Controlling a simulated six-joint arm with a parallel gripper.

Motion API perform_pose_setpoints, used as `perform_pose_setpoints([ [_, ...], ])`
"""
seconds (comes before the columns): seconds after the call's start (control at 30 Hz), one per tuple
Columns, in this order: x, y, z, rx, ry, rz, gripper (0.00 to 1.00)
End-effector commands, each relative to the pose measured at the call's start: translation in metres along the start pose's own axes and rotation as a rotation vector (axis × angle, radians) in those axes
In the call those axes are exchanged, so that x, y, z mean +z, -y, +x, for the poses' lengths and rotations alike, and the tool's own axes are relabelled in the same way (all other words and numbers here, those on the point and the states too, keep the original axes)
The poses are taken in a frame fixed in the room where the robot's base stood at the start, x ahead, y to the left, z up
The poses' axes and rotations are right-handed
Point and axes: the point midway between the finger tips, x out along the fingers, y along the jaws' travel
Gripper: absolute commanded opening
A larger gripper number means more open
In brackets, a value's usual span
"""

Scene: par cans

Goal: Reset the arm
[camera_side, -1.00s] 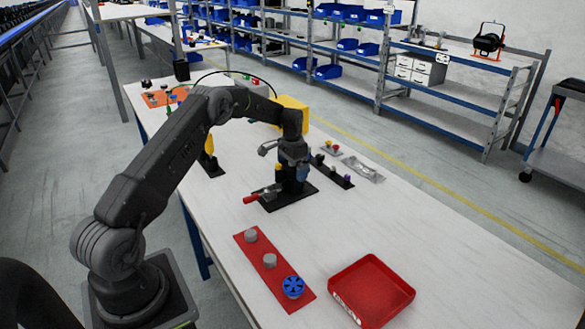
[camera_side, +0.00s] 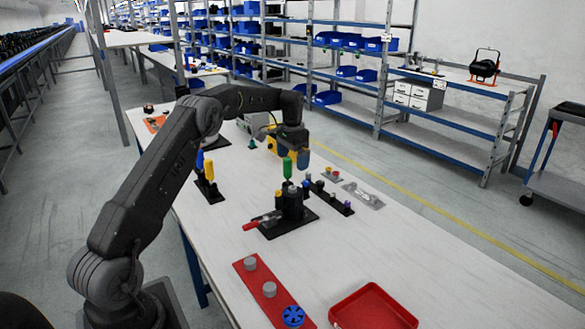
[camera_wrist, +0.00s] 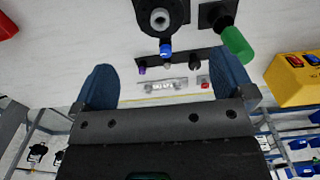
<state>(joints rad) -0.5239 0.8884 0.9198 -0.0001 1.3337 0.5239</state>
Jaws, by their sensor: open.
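My gripper (camera_side: 291,157) hangs in the air above the work table, higher than the black clamp fixture (camera_side: 291,208) with the red handle. Its two blue fingers stand wide apart in the wrist view (camera_wrist: 166,80), with nothing held between them. The fixture's round black post (camera_wrist: 159,18) shows at the top of the wrist view. A green-handled tool (camera_side: 286,174) shows just below my gripper in the side view; in the wrist view its green handle (camera_wrist: 237,44) is right of the post, apart from the fingers.
A red strip (camera_side: 268,290) with grey knobs and a blue wheel lies in front, beside a red tray (camera_side: 372,309). A dark strip (camera_side: 331,197) of small knobs is right of the fixture. A yellow box (camera_wrist: 297,77) stands behind. The table's right side is mostly clear.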

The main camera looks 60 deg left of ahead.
Motion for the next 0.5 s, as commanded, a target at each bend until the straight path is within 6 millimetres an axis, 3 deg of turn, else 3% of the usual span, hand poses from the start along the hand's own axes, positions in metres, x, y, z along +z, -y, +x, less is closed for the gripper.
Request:
perform_pose_setpoints([
  [0.33,0.0,-0.004,-0.008,-0.003,-0.005,0.001,1.0],
  [0.5,0.009,-0.039,-0.048,-0.023,-0.046,0.005,1.0],
])
